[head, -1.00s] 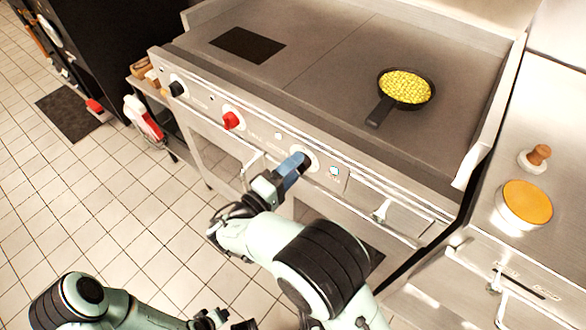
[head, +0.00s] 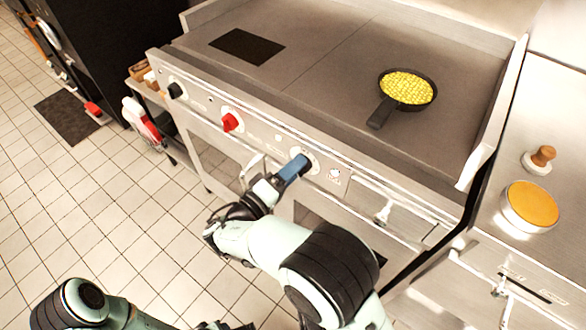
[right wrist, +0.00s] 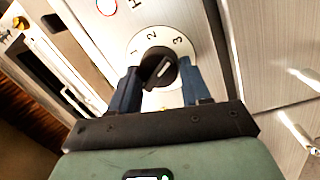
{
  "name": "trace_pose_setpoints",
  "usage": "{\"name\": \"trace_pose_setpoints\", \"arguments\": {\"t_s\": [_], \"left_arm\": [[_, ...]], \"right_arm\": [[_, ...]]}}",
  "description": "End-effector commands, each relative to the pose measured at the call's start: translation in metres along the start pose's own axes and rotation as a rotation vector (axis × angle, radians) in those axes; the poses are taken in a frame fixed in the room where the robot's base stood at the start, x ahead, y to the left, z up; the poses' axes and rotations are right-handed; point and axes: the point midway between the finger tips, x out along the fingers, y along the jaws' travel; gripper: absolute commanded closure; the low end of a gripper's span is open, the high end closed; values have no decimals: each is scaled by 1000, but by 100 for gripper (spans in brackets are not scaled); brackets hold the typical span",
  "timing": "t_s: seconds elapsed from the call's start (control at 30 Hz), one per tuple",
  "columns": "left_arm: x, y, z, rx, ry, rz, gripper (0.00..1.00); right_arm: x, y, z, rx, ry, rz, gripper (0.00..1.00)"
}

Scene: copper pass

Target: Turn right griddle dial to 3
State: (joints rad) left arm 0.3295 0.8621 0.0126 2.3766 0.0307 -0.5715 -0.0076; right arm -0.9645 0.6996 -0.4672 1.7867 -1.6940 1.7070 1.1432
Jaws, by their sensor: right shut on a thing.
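The right griddle dial (right wrist: 158,70) is a black knob with a white pointer line on a round white plate marked 1, 2 and 3. In the right wrist view its pointer leans up and right, roughly toward the 3. My right gripper (head: 305,161) is shut on this dial at the front panel, with its blue fingers on either side of the knob, as the right wrist view (right wrist: 160,84) shows. In the head view the fingers hide most of the dial. My left gripper (head: 225,326) is mostly cut off at the bottom edge, and its jaws are unclear.
The griddle (head: 335,75) carries a black pan (head: 379,118) of yellow food. A red dial (head: 230,122) and a black dial (head: 176,90) sit farther left on the panel. Handles (head: 383,215) stick out below.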

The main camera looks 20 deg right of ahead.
Motion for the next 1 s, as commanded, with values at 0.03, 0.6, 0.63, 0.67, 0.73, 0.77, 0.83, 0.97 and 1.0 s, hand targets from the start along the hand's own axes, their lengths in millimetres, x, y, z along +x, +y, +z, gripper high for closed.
{"name": "trace_pose_setpoints", "arguments": {"t_s": [0.03,0.6,0.63,0.67,0.73,0.77,0.83,0.97,1.0], "left_arm": [[0,0,0,0,0,0,57],[-5,5,-6,5,18,9,57],[-6,6,-7,6,23,11,57],[-8,8,-9,7,28,14,57],[-11,12,-13,11,42,20,57],[-12,13,-15,12,48,23,57],[-15,16,-19,15,61,28,57],[-19,18,-18,17,58,31,57],[-20,18,-16,18,53,32,57]], "right_arm": [[-1,0,0,2,1,-2,46],[-24,0,-1,-1,5,-1,27],[-30,1,-1,-1,5,-2,27],[-36,1,-1,0,5,-2,27],[-53,1,-1,0,6,-1,27],[-60,1,-1,0,7,-2,27],[-76,1,-1,1,6,-1,27],[-103,1,-1,1,5,-1,27],[-110,1,-1,1,5,-2,27]]}}
